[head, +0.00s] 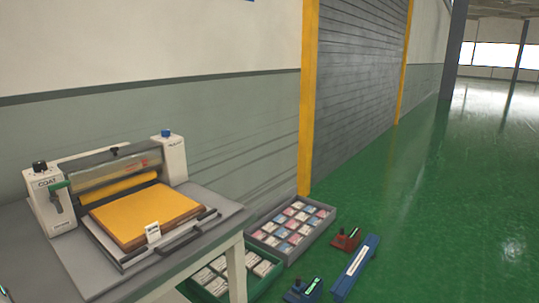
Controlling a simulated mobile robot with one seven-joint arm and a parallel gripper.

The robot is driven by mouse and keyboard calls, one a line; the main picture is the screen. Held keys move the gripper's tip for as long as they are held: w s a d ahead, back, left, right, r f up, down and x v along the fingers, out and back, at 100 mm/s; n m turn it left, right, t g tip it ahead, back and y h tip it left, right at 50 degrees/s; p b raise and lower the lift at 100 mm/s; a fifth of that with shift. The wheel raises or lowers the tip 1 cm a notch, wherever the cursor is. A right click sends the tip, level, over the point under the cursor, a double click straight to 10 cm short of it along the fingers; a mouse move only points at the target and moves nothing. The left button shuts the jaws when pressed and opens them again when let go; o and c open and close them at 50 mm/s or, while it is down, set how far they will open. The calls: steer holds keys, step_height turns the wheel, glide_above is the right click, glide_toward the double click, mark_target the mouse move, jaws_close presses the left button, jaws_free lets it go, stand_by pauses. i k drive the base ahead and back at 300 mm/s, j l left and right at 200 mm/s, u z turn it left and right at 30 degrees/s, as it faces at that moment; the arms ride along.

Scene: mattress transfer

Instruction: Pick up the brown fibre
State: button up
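A flat orange-brown slab (140,207) lies on the tray of a coating machine at the left. It is the only thing in view that could be the brown fibre; I cannot tell for sure that it is. A small white label tag (153,230) stands at its front edge. My gripper is not in view.
The coating machine (62,222), with a roller and a front handle, stands on a grey table (228,230) against the wall. On the green floor are a grey crate (292,250) and a green crate (208,292) of small packs, plus blue and red tools. Floor at right is clear.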

mark_target(136, 220)
steer(key=k+j+z, duration=0.15)
steer(key=j, duration=0.2)
steer(key=k+j+z, duration=0.1)
steer(key=j, duration=0.25)
steer(key=k+j+z, duration=0.15)
steer(key=j, duration=0.2)
steer(key=k+j+z, duration=0.1)
steer(key=j, duration=0.2)
steer(key=i+j, duration=0.3)
steer(key=i, duration=0.15)
steer(key=i+j, duration=0.3)
steer(key=i, duration=0.1)
